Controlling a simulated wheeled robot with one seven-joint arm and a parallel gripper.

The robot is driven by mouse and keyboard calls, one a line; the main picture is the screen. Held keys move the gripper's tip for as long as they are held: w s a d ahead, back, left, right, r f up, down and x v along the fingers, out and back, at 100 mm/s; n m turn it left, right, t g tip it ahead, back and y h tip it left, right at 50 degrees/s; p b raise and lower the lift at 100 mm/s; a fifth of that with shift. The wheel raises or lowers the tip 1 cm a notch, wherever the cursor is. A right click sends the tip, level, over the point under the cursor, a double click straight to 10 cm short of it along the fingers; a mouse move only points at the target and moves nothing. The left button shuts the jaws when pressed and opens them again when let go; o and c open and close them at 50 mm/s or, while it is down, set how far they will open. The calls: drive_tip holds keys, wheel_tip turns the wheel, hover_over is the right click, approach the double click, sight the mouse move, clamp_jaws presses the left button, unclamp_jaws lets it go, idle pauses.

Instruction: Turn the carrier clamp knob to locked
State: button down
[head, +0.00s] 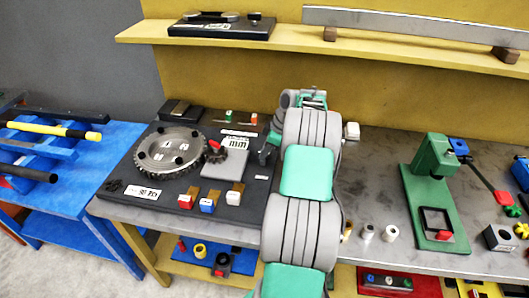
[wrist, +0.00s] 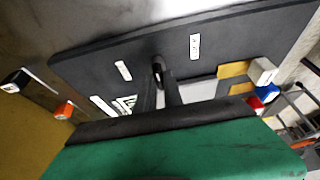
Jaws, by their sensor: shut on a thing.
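A dark board (head: 255,190) on the bench carries a grey toothed ring (head: 168,150) marked with numbers, a smaller dark toothed part (head: 218,152) with a red piece, and a grey plate (head: 224,170). My gripper (head: 266,152) is low over the board's right side, largely covered by my arm. In the wrist view my gripper (wrist: 160,80) has its two dark fingers close together on a small dark knob (wrist: 158,67), apparently the clamp knob. The knob stands up from the board between white label strips. Its pointer and its locked mark cannot be made out.
Red, blue and white blocks (head: 207,205) with tan parts line the board's front edge. A green press (head: 432,185) and small cylinders (head: 367,231) stand on the bench to the right. A yellow shelf (head: 290,35) runs behind. A blue table (head: 75,180) is at left.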

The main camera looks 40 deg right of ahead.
drive_tip(key=shift+m+b, duration=0.3)
drive_tip(key=shift+b, duration=0.15)
drive_tip(key=shift+f+m+h+b, duration=0.15)
drive_tip(key=shift+m+h+b, duration=0.15)
drive_tip(key=shift+m+b, duration=0.3)
drive_tip(key=m+t+b, duration=0.1)
drive_tip(key=m+b, duration=0.1)
drive_tip(key=shift+a+h+b, duration=0.15)
drive_tip(key=shift+h+b, duration=0.15)
drive_tip(key=shift+h, duration=0.1)
drive_tip(key=m+h+b, duration=0.1)
drive_tip(key=m+b, duration=0.1)
drive_tip(key=m, duration=0.1)
drive_tip(key=m+h+b, duration=0.1)
drive_tip(key=m, duration=0.1)
drive_tip(key=shift+a+m+b, duration=0.2)
drive_tip(key=shift+m+b, duration=0.15)
drive_tip(key=shift+m, duration=0.05)
drive_tip(key=m+h+b, duration=0.1)
drive_tip(key=m+b, duration=0.1)
drive_tip(key=m, duration=0.2)
drive_tip(key=shift+h, duration=0.4)
drive_tip(key=shift+w+a+r+m+g+h, duration=0.1)
drive_tip(key=shift+m+g+h, duration=0.25)
drive_tip(key=shift+m, duration=0.75)
drive_tip(key=shift+r+m+g+h, duration=0.1)
drive_tip(key=shift+m+g+h, duration=0.25)
drive_tip(key=shift+m, duration=0.75)
drive_tip(key=shift+b, duration=0.3)
